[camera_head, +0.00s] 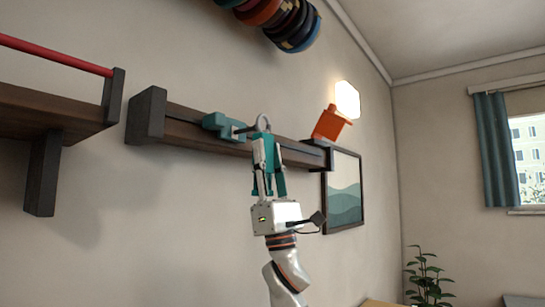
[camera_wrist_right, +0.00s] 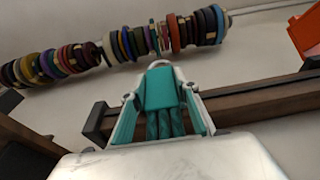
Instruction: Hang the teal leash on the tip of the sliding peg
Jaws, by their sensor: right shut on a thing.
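The teal leash (camera_wrist_right: 160,90) is held upright between the two fingers of my right gripper (camera_head: 265,150). Its teal straps hang down between the fingers in the right wrist view. In the head view a grey loop (camera_head: 263,120) stands at the top of the held leash, above the fingertips. The teal sliding peg (camera_head: 222,126) sits on the dark wooden rail (camera_head: 190,133), just left of the loop. The loop overlaps the peg's right end in the picture; I cannot tell whether they touch or whether the loop is around the tip. My left gripper is out of view.
An orange box (camera_head: 328,124) is at the rail's right end, near a lit lamp (camera_head: 347,99). A framed picture (camera_head: 343,190) hangs below. Several coloured rolls (camera_wrist_right: 75,58) hang on a bar above. A shelf with a red bar (camera_head: 55,54) is at left.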

